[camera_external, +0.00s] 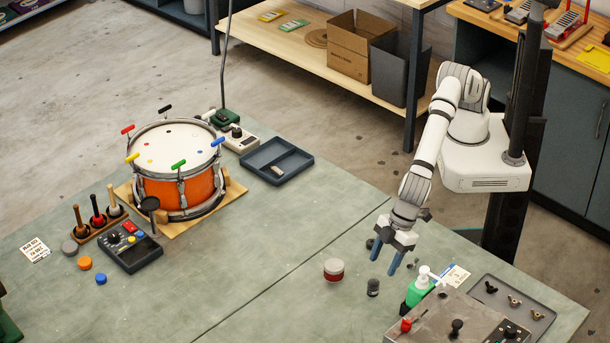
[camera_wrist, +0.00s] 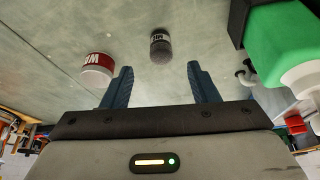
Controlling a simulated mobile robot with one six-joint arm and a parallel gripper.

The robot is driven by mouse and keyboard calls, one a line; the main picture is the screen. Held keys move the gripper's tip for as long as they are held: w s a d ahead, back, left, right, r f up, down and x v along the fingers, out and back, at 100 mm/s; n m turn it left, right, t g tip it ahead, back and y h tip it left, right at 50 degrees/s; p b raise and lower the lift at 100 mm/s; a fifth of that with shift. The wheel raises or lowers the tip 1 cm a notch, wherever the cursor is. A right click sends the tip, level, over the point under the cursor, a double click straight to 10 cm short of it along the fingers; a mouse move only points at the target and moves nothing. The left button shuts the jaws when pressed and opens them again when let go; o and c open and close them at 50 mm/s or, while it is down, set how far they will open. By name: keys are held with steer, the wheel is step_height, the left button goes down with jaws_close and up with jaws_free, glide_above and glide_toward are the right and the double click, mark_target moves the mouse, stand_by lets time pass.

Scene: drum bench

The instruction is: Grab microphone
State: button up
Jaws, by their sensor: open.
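A short dark cylinder (camera_external: 373,287) with a pale label stands on the green bench just below my gripper in the external view. In the wrist view this dark cylinder (camera_wrist: 160,47) lies beyond the fingertips and in line with the gap between them; its label seems to start with "MI", so it may be the microphone. My gripper (camera_external: 383,266) points down above the bench with its blue fingers apart. In the wrist view my gripper (camera_wrist: 160,72) is open, with nothing between the fingers. A black round-headed piece on a stem (camera_external: 149,204) stands near the drum.
A red-and-white jar (camera_external: 334,270) stands left of the dark cylinder; it also shows in the wrist view (camera_wrist: 97,66). A green pump bottle (camera_external: 417,291) and a grey control box (camera_external: 450,322) stand to the right. The orange drum (camera_external: 178,180) is far left.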

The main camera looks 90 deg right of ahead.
mark_target(375, 281)
steer(key=shift+p+x, duration=1.15)
steer(key=shift+x, duration=2.75)
steer(key=shift+w+a+r, duration=0.1)
steer(key=shift+a, duration=0.05)
steer(key=shift+c, duration=0.2)
steer(key=c, duration=1)
